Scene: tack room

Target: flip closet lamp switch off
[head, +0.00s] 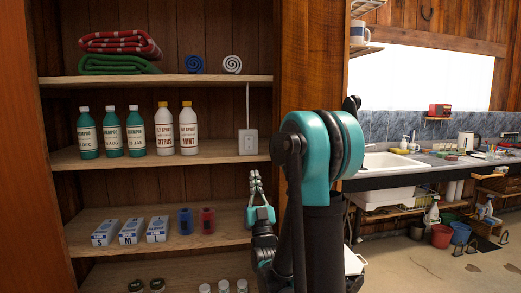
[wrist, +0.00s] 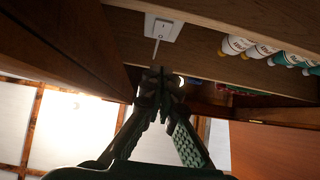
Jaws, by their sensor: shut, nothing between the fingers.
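A white switch box (head: 248,141) with a rocker stands at the right end of the bottle shelf in the closet, with a thin pale cord running up from it. The switch also shows near the top of the wrist view (wrist: 163,28); which way its rocker is set is too small to tell. My gripper (head: 256,178) is shut and empty, in front of the closet below the switch and apart from it. Its fingertips meet in the wrist view (wrist: 160,84). The closet lamp itself cannot be made out clearly.
Green bottles (head: 113,133) and white bottles (head: 176,130) stand left of the switch on the same shelf (head: 205,153). The shelf below holds small boxes (head: 131,230) and blue and red items. A wooden closet post (head: 313,60) rises right of the switch. A sink (head: 392,163) is farther right.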

